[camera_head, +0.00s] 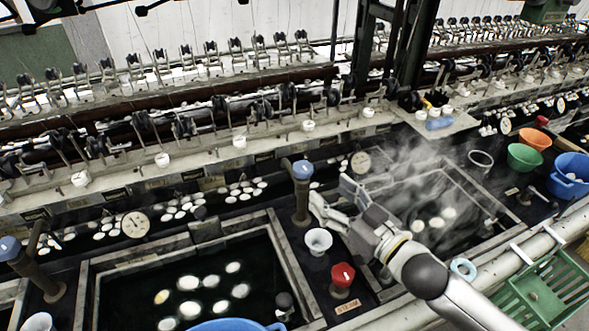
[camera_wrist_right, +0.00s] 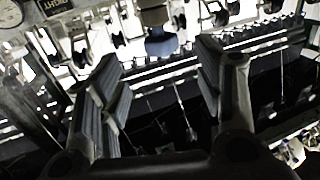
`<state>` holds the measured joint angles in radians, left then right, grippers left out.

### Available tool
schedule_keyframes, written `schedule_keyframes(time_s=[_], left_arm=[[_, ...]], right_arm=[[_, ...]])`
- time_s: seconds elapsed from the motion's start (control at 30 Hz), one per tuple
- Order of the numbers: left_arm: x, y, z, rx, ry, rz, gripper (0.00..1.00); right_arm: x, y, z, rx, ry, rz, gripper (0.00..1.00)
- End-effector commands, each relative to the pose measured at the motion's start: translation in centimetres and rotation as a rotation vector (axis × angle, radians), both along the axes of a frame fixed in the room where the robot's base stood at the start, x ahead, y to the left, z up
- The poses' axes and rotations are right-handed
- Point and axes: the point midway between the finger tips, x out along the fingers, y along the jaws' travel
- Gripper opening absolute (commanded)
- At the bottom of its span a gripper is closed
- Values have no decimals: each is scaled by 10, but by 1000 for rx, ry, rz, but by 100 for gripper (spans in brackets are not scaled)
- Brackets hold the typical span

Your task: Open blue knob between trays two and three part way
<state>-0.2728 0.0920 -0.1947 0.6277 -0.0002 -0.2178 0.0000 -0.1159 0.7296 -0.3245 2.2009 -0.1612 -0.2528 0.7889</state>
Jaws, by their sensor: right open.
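A blue knob (camera_head: 302,170) tops a brown upright pipe between the middle basin (camera_head: 285,262) and the steaming right basin (camera_head: 480,205). My right gripper (camera_head: 333,194) is open and empty, just to the right of the knob and slightly in front of it. A gap appears to remain between the fingers and the knob. In the right wrist view a blue knob (camera_wrist_right: 161,46) shows beyond the fingertips, between the two spread fingers (camera_wrist_right: 158,78). Another blue knob (camera_head: 10,248) stands on a pipe at the far left. My left gripper is not in view.
A red knob (camera_head: 343,274) and a white cup (camera_head: 319,240) stand close below my right gripper. Pale cocoons float in the basins. Green (camera_head: 524,156) and blue (camera_head: 571,170) bowls sit at the right. Reeling machinery runs along the back.

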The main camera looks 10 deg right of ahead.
Motion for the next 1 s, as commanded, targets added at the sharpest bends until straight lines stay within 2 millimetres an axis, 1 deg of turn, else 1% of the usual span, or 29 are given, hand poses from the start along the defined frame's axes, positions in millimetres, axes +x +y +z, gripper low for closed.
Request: schedule_keyframes(time_s=[0.13, 0.23, 0.3, 0.37, 0.5, 0.7, 0.8, 1.0], left_arm=[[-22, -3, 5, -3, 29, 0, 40], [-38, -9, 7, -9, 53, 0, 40], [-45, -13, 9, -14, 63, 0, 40], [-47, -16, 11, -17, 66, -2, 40], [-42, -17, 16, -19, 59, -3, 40], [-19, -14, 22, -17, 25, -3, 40], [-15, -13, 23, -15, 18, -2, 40], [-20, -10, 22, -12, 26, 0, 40]], right_arm=[[13, 6, 3, 2, -1, -1, 61], [26, 13, 4, 1, -3, 0, 61], [36, 18, 4, 1, -3, -1, 61], [45, 22, 4, 0, -3, -1, 61], [65, 32, 4, 1, -2, -1, 61], [86, 42, 2, 0, 0, -2, 61], [91, 45, 1, 0, 1, -1, 61], [94, 46, 0, 0, 1, 0, 61]])
